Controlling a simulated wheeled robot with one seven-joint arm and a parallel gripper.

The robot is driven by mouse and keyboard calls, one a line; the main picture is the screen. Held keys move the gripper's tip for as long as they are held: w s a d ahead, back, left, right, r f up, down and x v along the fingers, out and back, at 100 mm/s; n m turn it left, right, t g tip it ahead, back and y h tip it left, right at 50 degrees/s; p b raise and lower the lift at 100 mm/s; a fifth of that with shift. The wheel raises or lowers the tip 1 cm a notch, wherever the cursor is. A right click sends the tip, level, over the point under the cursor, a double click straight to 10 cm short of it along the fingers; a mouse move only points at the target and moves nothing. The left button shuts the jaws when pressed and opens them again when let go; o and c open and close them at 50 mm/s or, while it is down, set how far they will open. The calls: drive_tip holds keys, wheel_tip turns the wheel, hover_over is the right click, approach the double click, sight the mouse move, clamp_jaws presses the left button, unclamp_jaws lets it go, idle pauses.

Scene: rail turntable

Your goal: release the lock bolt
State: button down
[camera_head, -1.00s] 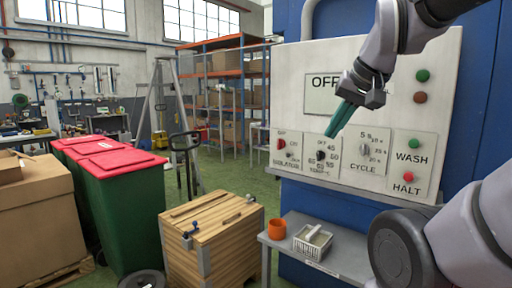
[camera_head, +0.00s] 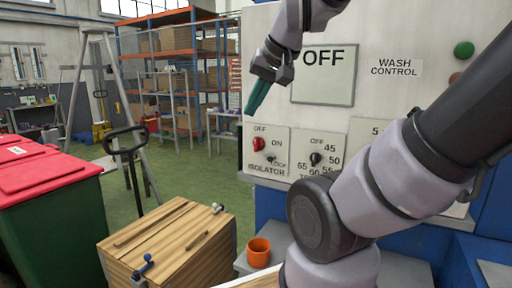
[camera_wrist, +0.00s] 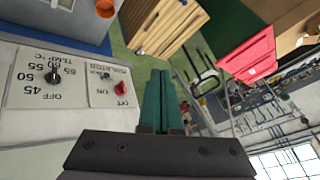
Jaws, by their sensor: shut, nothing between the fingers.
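The isolator plate (camera_head: 266,151) is at the lower left of the white wash panel. It carries a red knob (camera_head: 259,144) and, below and right of it, a small grey pin (camera_head: 270,159) beside a tiny label that seems to read LOCK. This pin looks like the lock bolt; its exact position is too small to tell. In the wrist view, the red knob (camera_wrist: 121,89) and the small pin (camera_wrist: 105,76) appear upside down, left of my fingers. My gripper (camera_head: 250,112) has teal fingers, shut and empty, just above the red knob in the picture; the wrist view shows them together (camera_wrist: 160,73).
A temperature dial (camera_head: 316,158) is right of the isolator. Below stand a shelf with an orange cup (camera_head: 258,252) and a wooden crate (camera_head: 168,243) with a blue-handled clamp (camera_head: 145,266). Red-lidded bins (camera_head: 45,170) are at left. My forearm covers the panel's lower right.

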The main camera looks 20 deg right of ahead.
drive_tip(key=shift+w, duration=0.15)
drive_tip(key=w+d+f+m+g+h, duration=0.1)
drive_tip(key=w+d+f+g+h, duration=0.1)
drive_tip(key=w, duration=0.7)
drive_tip(key=w+d+f+g+h, duration=0.2)
drive_tip(key=w+d+f, duration=0.2)
drive_tip(key=w, duration=0.5)
drive_tip(key=w+d+f+m+g+h, duration=0.1)
drive_tip(key=w+d+f+h, duration=0.1)
drive_tip(key=w, duration=0.7)
drive_tip(key=shift+w+d+f+m+g+h, duration=0.3)
drive_tip(key=shift+d+f+g+h, duration=0.1)
drive_tip(key=shift+d+f, duration=0.45)
drive_tip(key=shift+d, duration=0.1)
